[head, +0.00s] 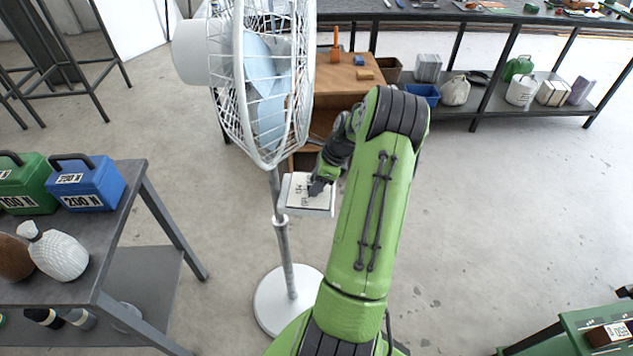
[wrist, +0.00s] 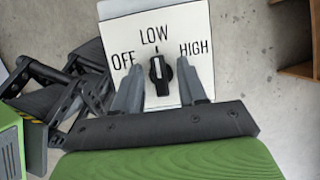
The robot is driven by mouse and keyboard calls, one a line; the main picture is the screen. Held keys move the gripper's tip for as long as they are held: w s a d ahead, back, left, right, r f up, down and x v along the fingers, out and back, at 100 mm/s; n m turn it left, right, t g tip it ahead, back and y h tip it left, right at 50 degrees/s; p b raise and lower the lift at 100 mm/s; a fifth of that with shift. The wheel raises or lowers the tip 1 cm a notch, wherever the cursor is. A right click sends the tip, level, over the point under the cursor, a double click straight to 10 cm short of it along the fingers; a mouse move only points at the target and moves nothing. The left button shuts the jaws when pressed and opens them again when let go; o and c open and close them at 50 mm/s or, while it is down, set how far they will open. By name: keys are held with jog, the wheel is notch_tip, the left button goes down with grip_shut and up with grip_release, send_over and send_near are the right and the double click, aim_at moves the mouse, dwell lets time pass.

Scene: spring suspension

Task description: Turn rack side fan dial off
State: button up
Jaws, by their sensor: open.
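A white pedestal fan (head: 300,65) stands on a round base in the head view. Its white control panel (head: 297,205) sits on the pole below the cage. In the wrist view the panel (wrist: 188,25) reads OFF at left, LOW at top and HIGH at right. The black dial (wrist: 159,76) is in its middle, and its white mark points up toward LOW. My gripper (wrist: 159,88) is open, with one finger on each side of the dial. I cannot tell whether they touch it. In the head view my gripper (head: 318,187) partly covers the panel and hides the dial.
A grey table (head: 140,200) with green and blue weights and bottles is at the left. A wooden cabinet (head: 340,80) stands behind the fan. A long dark workbench (head: 450,16) runs along the back. The floor at right is mostly clear.

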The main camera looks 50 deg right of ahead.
grip_shut()
jog(key=shift+r+n+p, duration=0.1)
jog(key=shift+n+p, duration=0.3)
jog(key=shift+r+n+g+y+p, duration=0.1)
jog(key=shift+n+g+y+p, duration=0.25)
jog(key=shift+n+p, duration=0.55)
jog(key=n+g+y+p, duration=0.1)
jog(key=n, duration=0.1)
jog(key=shift+n, duration=0.4)
jog(key=n+g+p, duration=0.1)
jog(key=n, duration=0.2)
jog(key=shift+w+d, duration=0.1)
jog(key=shift+n+g, duration=0.65)
jog(key=shift+n, duration=1.05)
